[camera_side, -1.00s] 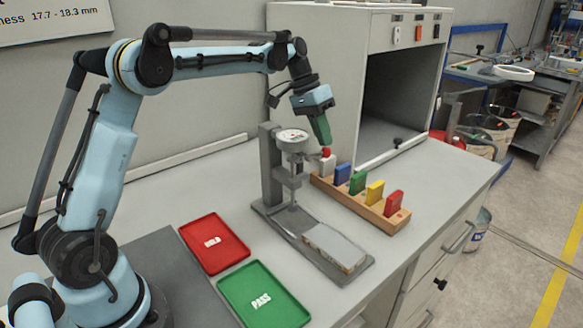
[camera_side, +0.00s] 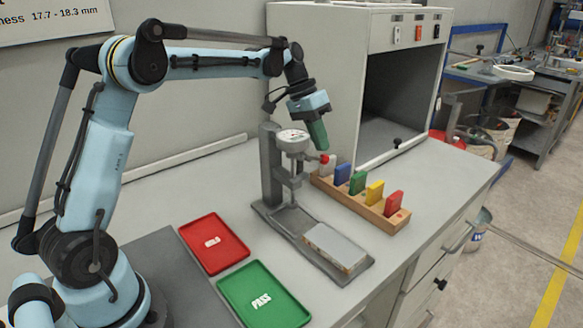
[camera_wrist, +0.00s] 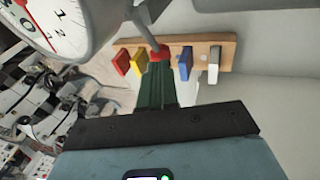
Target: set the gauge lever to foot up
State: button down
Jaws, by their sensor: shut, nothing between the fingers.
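The gauge (camera_side: 271,170) has a grey post and a round white dial (camera_side: 293,139); part of the dial fills the upper left of the wrist view (camera_wrist: 45,25). Its lever (camera_wrist: 146,28) is a thin grey rod ending in a red knob (camera_side: 325,159), which also shows in the wrist view (camera_wrist: 159,53). My gripper (camera_side: 323,148) is shut and empty, tilted downward, with its green fingertips (camera_wrist: 157,62) right at the knob from above. They seem to touch it. The gauge foot (camera_side: 293,205) is low over the base; any gap below it is too small to tell.
A wooden rack (camera_side: 385,217) of coloured blocks stands just right of the gauge, close below my gripper. A grey slab (camera_side: 335,246) lies on the front of the gauge base. A red tray (camera_side: 214,243) and a green tray (camera_side: 262,294) lie at front left.

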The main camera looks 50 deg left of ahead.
jog(key=shift+r, duration=0.15)
jog(key=v, duration=1.2)
jog(key=shift+s, duration=0.1)
